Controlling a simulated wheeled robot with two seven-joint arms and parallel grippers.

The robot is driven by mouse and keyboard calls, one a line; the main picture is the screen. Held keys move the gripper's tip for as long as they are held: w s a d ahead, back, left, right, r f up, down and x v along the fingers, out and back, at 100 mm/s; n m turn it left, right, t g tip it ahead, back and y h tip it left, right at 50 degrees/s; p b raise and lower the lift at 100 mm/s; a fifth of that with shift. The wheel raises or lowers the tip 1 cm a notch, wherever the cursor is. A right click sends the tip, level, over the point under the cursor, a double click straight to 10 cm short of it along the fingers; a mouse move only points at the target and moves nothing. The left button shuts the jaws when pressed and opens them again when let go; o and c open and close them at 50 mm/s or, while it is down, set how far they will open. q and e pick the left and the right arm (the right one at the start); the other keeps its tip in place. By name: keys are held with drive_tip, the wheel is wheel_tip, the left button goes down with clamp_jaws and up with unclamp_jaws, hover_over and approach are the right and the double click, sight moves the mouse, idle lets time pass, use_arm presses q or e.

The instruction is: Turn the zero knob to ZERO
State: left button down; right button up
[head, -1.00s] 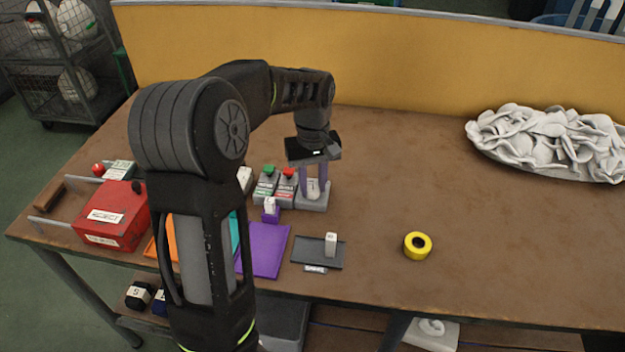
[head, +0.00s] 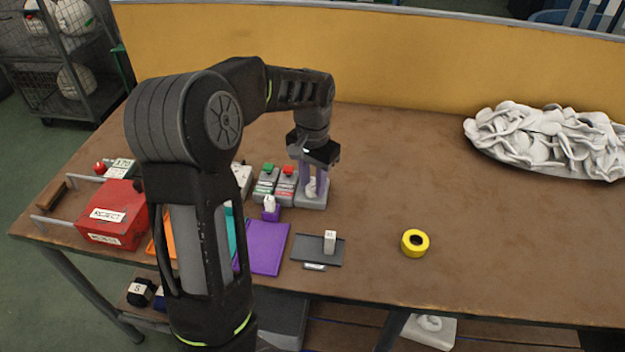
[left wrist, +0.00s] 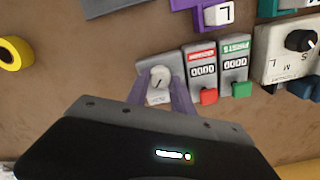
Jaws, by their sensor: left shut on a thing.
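The zero knob (left wrist: 159,78) is a pale round knob on a grey base (left wrist: 146,60), seen in the left wrist view. In the head view its grey base (head: 314,203) stands at the right end of the row of counters. My left gripper (head: 313,186) points down over it, with its purple fingers on either side of the knob. In the left wrist view the left gripper (left wrist: 160,98) is shut on the knob. The knob's label is too small to read. My right gripper is not in view.
Two counters, with a green button (head: 268,168) and a red button (head: 289,171), stand just left of the base. A purple board (head: 263,250), a dark tray (head: 305,252) and yellow tape (head: 415,243) lie nearer. A pile of white socks (head: 545,140) is far right.

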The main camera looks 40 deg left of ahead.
sight(313, 186)
use_arm(q)
drive_tip(key=shift+m, duration=0.5)
drive_tip(key=c, duration=1.1)
unclamp_jaws()
wheel_tip(313, 186, up, 8)
drive_tip(key=shift+f, duration=0.1)
